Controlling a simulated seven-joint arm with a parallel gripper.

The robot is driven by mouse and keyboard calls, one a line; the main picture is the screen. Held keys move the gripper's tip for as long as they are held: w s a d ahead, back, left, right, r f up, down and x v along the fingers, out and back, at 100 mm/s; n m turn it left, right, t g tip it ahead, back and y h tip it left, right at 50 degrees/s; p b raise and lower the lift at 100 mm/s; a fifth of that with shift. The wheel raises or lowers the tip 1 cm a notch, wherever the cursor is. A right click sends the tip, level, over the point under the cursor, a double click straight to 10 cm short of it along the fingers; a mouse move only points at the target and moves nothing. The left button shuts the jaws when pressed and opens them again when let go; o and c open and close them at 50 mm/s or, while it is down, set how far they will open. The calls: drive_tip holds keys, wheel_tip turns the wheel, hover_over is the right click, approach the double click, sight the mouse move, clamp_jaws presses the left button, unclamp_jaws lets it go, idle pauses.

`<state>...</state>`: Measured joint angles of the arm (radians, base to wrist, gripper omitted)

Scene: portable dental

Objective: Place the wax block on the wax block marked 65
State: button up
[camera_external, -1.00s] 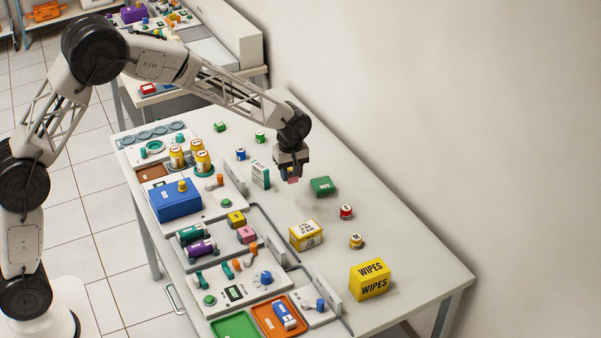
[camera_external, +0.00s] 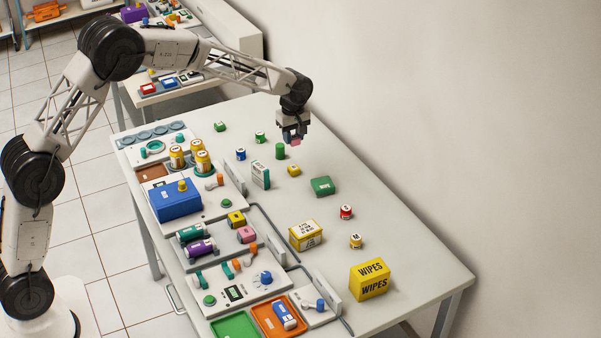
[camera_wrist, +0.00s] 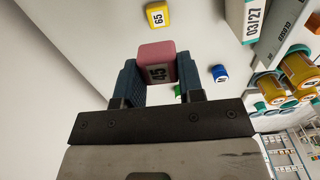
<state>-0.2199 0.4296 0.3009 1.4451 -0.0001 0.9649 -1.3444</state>
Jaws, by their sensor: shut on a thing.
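My gripper (camera_external: 294,136) is shut on a pink wax block (camera_external: 294,142) and holds it above the table. In the wrist view the pink block (camera_wrist: 157,63) sits between the blue fingers of my gripper (camera_wrist: 160,80), and its label reads 45. The yellow wax block marked 65 (camera_wrist: 158,15) lies on the table at the top of the wrist view, apart from the held block. A small yellow block (camera_external: 294,170) on the table below my gripper in the external view appears to be the same one; its number is too small to read there.
A green cylinder (camera_external: 280,151) and a white-and-teal box (camera_external: 261,174) stand near the yellow block. A green box (camera_external: 322,186) lies in front of it. A small blue item (camera_external: 241,154) is to the left.

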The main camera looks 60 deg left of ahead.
drive_tip(key=shift+w+a+r, duration=0.1)
drive_tip(key=shift+w+a, duration=0.1)
drive_tip(key=shift+a, duration=0.3)
hover_over(293, 166)
drive_tip(key=shift+f, duration=3.15)
drive_tip(key=shift+f, duration=1.85)
drive_tip(key=shift+f, duration=0.15)
drive_tip(key=o, duration=0.9)
